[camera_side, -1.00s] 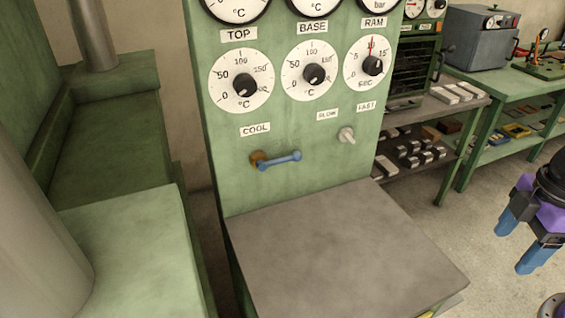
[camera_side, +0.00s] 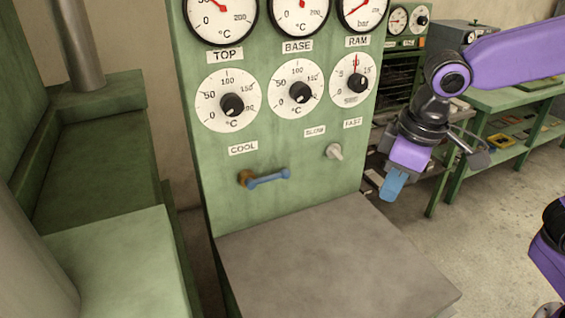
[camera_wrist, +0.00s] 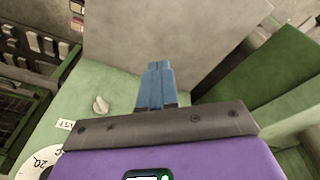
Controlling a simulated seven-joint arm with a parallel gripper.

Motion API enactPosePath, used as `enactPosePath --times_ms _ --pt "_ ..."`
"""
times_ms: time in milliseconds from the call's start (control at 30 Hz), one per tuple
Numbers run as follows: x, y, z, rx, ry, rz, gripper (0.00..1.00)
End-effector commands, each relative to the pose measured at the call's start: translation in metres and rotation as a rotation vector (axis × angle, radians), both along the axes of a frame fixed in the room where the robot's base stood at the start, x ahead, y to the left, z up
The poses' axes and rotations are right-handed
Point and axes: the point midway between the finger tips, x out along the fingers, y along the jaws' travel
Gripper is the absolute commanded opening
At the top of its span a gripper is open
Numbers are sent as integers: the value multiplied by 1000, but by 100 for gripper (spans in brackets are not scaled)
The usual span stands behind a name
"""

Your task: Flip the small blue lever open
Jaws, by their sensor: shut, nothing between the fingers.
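The small blue lever (camera_side: 268,178) is on the front of the green panel (camera_side: 290,215), below the COOL label. It runs roughly level, from a brass pivot (camera_side: 245,178) at its left to a knob end at its right. My gripper (camera_side: 391,188) is to the right of the panel in the side view, well apart from the lever. Its blue fingers point down and are closed together, with nothing held. In the wrist view the closed fingers (camera_wrist: 156,82) show in the middle. The lever is not visible in that view.
A white selector knob (camera_side: 334,151) sticks out of the panel between the lever and my gripper; it also shows in the wrist view (camera_wrist: 100,105). Dials (camera_side: 226,100) are above. A grey plate (camera_side: 335,262) juts out below. Shelves and a green bench (camera_side: 480,140) stand behind.

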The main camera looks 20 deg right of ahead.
Motion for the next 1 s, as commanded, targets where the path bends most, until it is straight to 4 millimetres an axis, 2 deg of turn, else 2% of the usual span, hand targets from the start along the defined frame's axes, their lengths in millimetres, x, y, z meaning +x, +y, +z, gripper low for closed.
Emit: enactPosePath --times_ms 33,200,600,800,1000 --pt "13 10 5 5 -11 -36 0" --pt "53 36 20 26 -47 -162 0" --pt "139 82 51 81 -134 -461 0" --pt "166 93 61 103 -167 -569 0" --pt "177 95 65 112 -181 -616 0"
